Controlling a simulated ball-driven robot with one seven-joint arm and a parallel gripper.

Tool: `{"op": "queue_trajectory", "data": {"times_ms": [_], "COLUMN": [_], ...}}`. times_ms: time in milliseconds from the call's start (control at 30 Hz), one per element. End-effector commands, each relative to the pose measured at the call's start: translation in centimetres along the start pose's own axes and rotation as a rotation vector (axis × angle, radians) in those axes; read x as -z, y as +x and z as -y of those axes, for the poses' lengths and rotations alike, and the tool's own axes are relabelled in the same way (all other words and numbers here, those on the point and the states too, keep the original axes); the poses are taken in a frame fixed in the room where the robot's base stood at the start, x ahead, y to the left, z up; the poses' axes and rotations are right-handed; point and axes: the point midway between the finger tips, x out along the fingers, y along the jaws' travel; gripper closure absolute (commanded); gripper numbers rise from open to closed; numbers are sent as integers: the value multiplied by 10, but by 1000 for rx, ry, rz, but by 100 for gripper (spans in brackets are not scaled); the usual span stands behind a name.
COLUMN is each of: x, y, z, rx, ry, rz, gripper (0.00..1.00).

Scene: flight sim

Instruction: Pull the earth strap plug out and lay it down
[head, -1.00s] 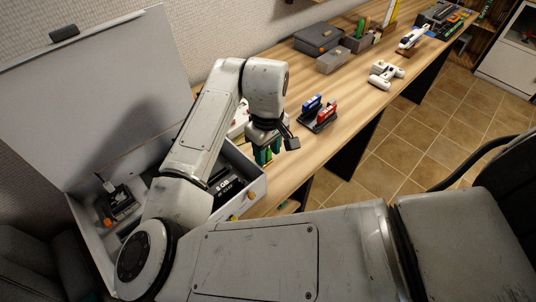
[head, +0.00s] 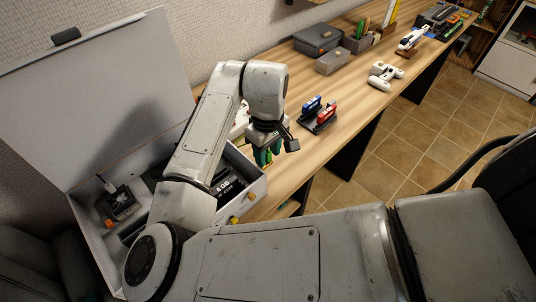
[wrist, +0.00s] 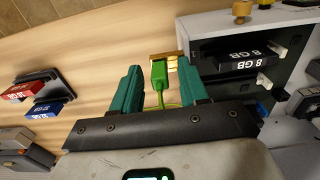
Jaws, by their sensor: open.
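The earth strap plug (wrist: 158,75) is a small green block in the wrist view, seated against a brass socket piece (wrist: 172,62) beside the white case. A thin yellow-green strap (wrist: 161,101) runs from its near end. My gripper (wrist: 158,66) has its two teal fingers apart, one on each side of the plug, with gaps between the fingers and the plug. The head view shows my gripper (head: 264,157) low at the front of the case, where my arm and gripper largely hide the plug.
The open white case (head: 255,190) holds black 8 GB modules (wrist: 240,63). A brass knob (wrist: 242,8) stands on its edge. A black stand with blue and red blocks (head: 318,116) is to the right on the wooden desk (head: 345,100). Bare desk lies between them.

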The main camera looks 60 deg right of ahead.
Motion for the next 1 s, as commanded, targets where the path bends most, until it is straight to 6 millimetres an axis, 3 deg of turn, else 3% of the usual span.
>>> {"op": "queue_trajectory", "data": {"times_ms": [700, 1000], "x": [0, 0], "y": [0, 0], "z": [0, 0], "rx": [0, 0], "ry": [0, 0], "rz": [0, 0], "gripper": [56, 83]}}
